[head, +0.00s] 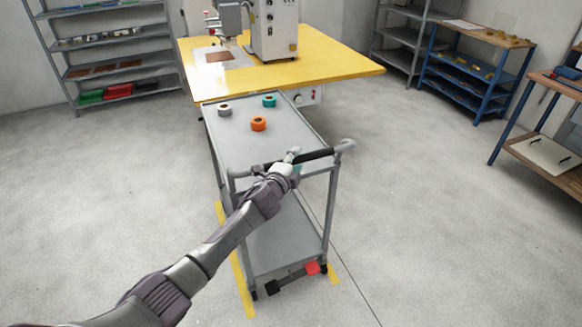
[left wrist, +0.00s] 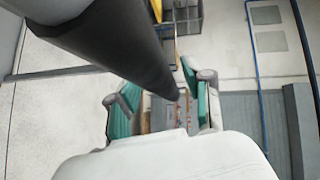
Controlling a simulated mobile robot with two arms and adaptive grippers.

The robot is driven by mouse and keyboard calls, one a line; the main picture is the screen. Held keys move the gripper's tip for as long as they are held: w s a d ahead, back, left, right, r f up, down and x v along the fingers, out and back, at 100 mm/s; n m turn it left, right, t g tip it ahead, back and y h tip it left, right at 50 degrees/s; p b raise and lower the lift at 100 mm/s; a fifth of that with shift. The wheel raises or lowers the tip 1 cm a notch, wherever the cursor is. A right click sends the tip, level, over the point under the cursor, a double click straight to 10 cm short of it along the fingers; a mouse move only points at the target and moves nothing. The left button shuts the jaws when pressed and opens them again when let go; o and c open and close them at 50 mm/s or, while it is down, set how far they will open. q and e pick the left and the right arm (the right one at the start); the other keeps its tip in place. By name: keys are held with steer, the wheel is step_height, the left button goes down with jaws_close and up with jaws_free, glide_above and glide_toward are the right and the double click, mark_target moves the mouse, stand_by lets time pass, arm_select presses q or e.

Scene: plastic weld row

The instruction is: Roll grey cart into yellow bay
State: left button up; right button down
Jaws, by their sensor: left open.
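The grey cart (head: 262,170) stands against the near edge of a yellow-topped table, its dark push handle (head: 318,155) towards me. Strips of the yellow bay (head: 236,262) show on the floor on both sides of the cart's near end; the rest is hidden by the cart. In the left wrist view the dark handle bar (left wrist: 112,42) runs down towards the gap between the open teal-padded fingers. Whether the pads touch it I cannot tell. My right gripper is out of view.
Grey, teal and orange rolls (head: 258,124) lie on the cart top. The yellow table (head: 340,65) with a machine blocks the way beyond. A red and a black pedal (head: 311,268) show at the cart's near bottom. Floor is clear left and right; a blue shelf (head: 465,85) stands right.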

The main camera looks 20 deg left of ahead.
arm_select(q)
steer(key=s+a+r, duration=0.1)
steer(key=s, duration=1)
steer(key=shift+s+a+r, duration=0.3)
steer(key=s+a+f+n+g+y, duration=0.1)
steer(key=s+a+f+n+g, duration=0.3)
steer(key=f, duration=0.7)
steer(key=s+f+n+g, duration=0.1)
steer(key=s+f, duration=0.5)
steer(key=f, duration=0.5)
steer(key=s+a+f+n+g+y, duration=0.1)
steer(key=s+f+n+g, duration=0.3)
steer(key=f, duration=0.7)
steer(key=s+f+n+g, duration=0.1)
steer(key=s+f+n, duration=0.1)
steer(key=s+f, duration=0.75)
steer(key=s+f+n+g, duration=0.15)
steer(key=s+f, duration=0.45)
steer(key=s, duration=0.7)
steer(key=s+f+n+g, duration=0.1)
steer(key=s+f+g, duration=0.1)
steer(key=s, duration=0.7)
steer(key=s+d+f+n+g, duration=0.1)
steer(key=s+f+n, duration=0.1)
steer(key=s, duration=0.8)
steer(key=shift+s+d+f+g, duration=0.2)
steer(key=shift+f+g, duration=0.15)
steer(key=shift+f, duration=0.2)
